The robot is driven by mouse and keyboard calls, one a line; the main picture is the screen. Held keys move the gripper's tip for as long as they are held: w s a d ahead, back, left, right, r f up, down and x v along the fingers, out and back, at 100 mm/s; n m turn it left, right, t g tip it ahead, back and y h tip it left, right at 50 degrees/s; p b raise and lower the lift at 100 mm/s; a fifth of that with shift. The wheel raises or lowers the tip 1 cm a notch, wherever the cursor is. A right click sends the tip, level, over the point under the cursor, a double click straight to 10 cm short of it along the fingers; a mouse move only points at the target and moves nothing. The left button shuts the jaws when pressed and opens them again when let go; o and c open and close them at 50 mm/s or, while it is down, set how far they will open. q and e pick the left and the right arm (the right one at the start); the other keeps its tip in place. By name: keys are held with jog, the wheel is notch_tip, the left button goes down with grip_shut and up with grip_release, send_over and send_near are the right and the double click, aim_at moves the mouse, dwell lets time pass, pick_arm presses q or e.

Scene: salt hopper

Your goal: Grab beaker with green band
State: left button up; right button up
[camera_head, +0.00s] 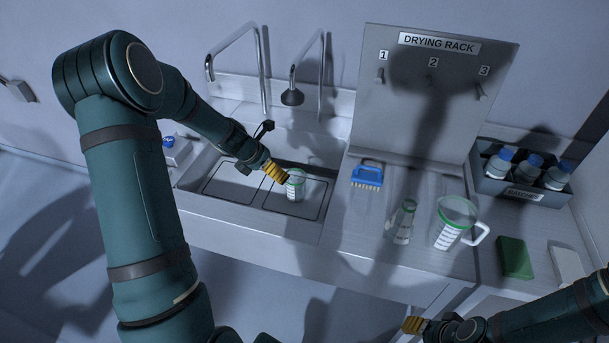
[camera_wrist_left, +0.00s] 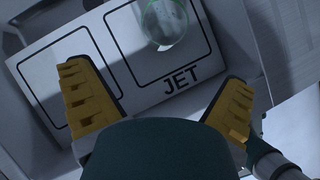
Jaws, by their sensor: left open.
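The beaker with the green band (camera_head: 296,185) stands upright in the sink, on the right outlined panel of its floor. It also shows at the top of the left wrist view (camera_wrist_left: 165,22), partly cut off by the picture's edge. My left gripper (camera_head: 284,178) has yellow fingers and is at the beaker's left side in the head view. In the left wrist view it is open (camera_wrist_left: 160,100), with nothing between its fingers and the beaker beyond them. My right gripper (camera_head: 414,325) is at the bottom right, away from the beaker; its finger opening cannot be made out.
The sink (camera_head: 190,187) has two taps (camera_head: 320,75) behind it. On the counter to the right are a blue brush (camera_head: 367,177), a conical flask (camera_head: 402,222), a green-rimmed jug (camera_head: 452,225), a green sponge (camera_head: 515,258) and a bottle crate (camera_head: 520,190). A drying rack (camera_head: 420,130) stands behind.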

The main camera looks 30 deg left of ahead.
aim_at(294, 183)
pick_arm(q)
jog(key=shift+d+b+x, duration=0.15)
jog(key=shift+b+x, duration=0.25)
jog(key=shift+x, duration=3.05)
jog(key=shift+d+b+x, duration=0.15)
jog(key=shift+b+x, duration=0.2)
jog(key=shift+x, duration=3.1)
jog(key=shift+s, duration=0.15)
jog(key=c, duration=1.3)
